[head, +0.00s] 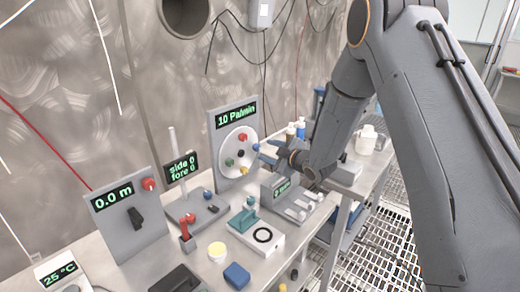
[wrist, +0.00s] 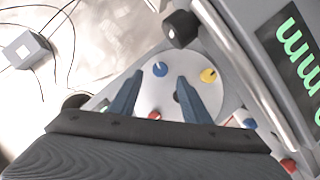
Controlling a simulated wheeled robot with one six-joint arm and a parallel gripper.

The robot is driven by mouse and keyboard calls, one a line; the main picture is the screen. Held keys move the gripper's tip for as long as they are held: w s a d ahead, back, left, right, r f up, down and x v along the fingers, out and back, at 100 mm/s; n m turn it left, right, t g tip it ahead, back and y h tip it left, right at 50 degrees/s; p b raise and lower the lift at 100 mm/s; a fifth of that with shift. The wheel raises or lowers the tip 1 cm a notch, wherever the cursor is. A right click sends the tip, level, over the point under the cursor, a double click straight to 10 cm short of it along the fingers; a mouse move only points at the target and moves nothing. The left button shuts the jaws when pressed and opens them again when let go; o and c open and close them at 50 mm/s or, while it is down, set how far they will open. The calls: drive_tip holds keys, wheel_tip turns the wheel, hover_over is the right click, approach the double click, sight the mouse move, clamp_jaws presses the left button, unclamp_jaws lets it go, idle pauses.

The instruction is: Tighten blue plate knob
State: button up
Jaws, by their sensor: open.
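The round white plate (head: 231,149) is mounted on a grey upright panel reading "10 Pa/min". It bears red, black, green and yellow knobs and the blue plate knob (head: 256,147) at its right edge. My gripper (head: 264,152) is at the plate's right side, its fingers pointing toward it. In the wrist view my gripper (wrist: 160,77) is open, with the two fingers apart. The blue knob (wrist: 160,69) shows in line with the gap between the fingertips; I cannot tell whether they touch it. The yellow knob (wrist: 208,75) is beside the right fingertip.
A grey box with a green display (head: 284,188) stands below my gripper. Left on the bench are a "0.0 m" panel (head: 118,234), a "side 0 fore 0" display (head: 183,167) and a red-handled lever (head: 187,232). Bottles (head: 300,127) stand behind the gripper. A cable-hung box (wrist: 25,50) is on the wall.

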sight(258, 149)
drive_tip(key=shift+p+x, duration=0.65)
drive_tip(key=shift+x, duration=2.4)
drive_tip(key=c, duration=1)
drive_tip(key=shift+c, duration=0.2)
